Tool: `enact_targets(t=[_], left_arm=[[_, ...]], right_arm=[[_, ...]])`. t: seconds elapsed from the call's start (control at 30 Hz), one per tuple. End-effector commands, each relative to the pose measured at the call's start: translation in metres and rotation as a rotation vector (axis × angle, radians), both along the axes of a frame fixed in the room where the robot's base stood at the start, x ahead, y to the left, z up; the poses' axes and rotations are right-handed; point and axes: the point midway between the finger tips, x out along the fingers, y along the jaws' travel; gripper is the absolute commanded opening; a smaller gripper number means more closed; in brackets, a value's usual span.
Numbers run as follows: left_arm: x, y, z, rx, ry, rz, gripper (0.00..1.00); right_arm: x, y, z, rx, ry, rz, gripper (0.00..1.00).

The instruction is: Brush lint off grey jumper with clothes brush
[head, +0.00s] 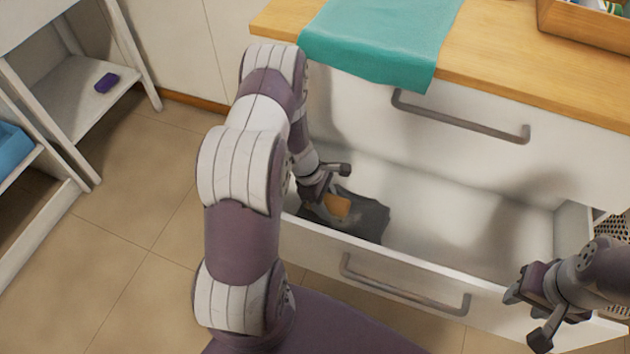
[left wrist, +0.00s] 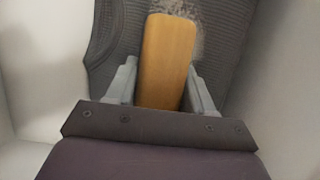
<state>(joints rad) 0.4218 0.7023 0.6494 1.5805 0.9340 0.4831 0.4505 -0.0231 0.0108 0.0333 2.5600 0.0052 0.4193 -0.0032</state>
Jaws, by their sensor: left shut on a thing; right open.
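The grey jumper (head: 366,216) lies in the left part of the open white drawer. It also fills the back of the left wrist view (left wrist: 120,35), where a pale patch of lint (left wrist: 196,50) shows just right of the brush. My left gripper (head: 328,196) reaches down into the drawer and is shut on the orange-brown clothes brush (left wrist: 166,60). The brush (head: 337,207) is over the jumper; its bristles are hidden, so I cannot tell if they touch. My right gripper (head: 528,310) is open and empty near the drawer's front right.
The open drawer (head: 440,212) is bare on its right side. A teal cloth (head: 380,40) hangs over the wooden top (head: 500,55) above. A box (head: 590,22) stands at top right.

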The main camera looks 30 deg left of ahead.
Motion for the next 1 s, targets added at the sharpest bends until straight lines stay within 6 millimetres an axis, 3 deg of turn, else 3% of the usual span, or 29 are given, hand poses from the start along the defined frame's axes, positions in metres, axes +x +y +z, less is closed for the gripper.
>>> enact_targets(t=[0.07, 0.2, 0.7, 1.0], left_arm=[[0.000, 0.001, 0.003, 0.000, -0.001, -0.002, 0.28], [0.000, 0.001, 0.033, 0.001, -0.002, -0.006, 0.28], [0.001, 0.003, 0.076, 0.001, 0.000, -0.013, 0.28], [0.001, 0.003, 0.085, 0.001, 0.000, -0.015, 0.28]], right_arm=[[0.000, 0.000, 0.004, 0.000, 0.000, 0.000, 0.43], [0.000, 0.000, 0.020, 0.000, 0.000, 0.000, 0.43], [0.000, 0.000, 0.063, 0.000, 0.000, 0.000, 0.43], [0.000, 0.000, 0.072, 0.000, 0.000, 0.000, 0.43]])
